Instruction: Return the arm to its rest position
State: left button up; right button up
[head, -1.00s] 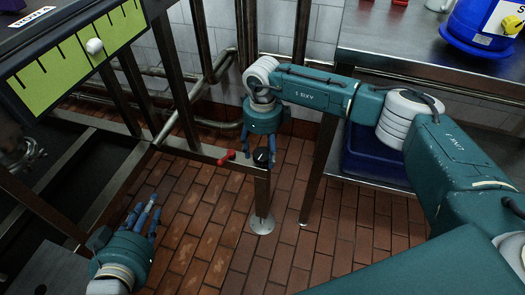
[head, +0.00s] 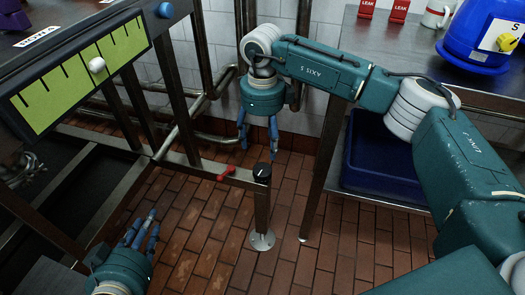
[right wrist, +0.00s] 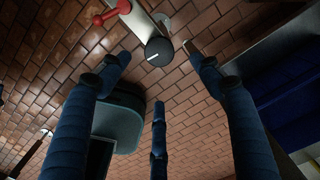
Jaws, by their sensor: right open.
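My right gripper (head: 258,135) hangs fingers-down from its teal arm in the head view. It is open and empty, above and apart from the black round knob (head: 262,171) on the corner of the metal frame. In the right wrist view its blue fingers (right wrist: 160,95) are spread with nothing between them, and the black knob (right wrist: 159,51) with a white mark lies beyond. My left gripper (head: 140,232) is low at the left over the floor, fingers pointing up in the picture. Whether it is open is unclear.
A red handle (head: 226,174) sits on the frame rail beside the knob; it also shows in the right wrist view (right wrist: 110,12). A green gauge panel (head: 78,75) is at upper left. A metal bench (head: 385,45) with a blue bin (head: 375,150) below stands right. Tiled floor is open between.

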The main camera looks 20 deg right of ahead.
jog(key=shift+r, duration=0.35)
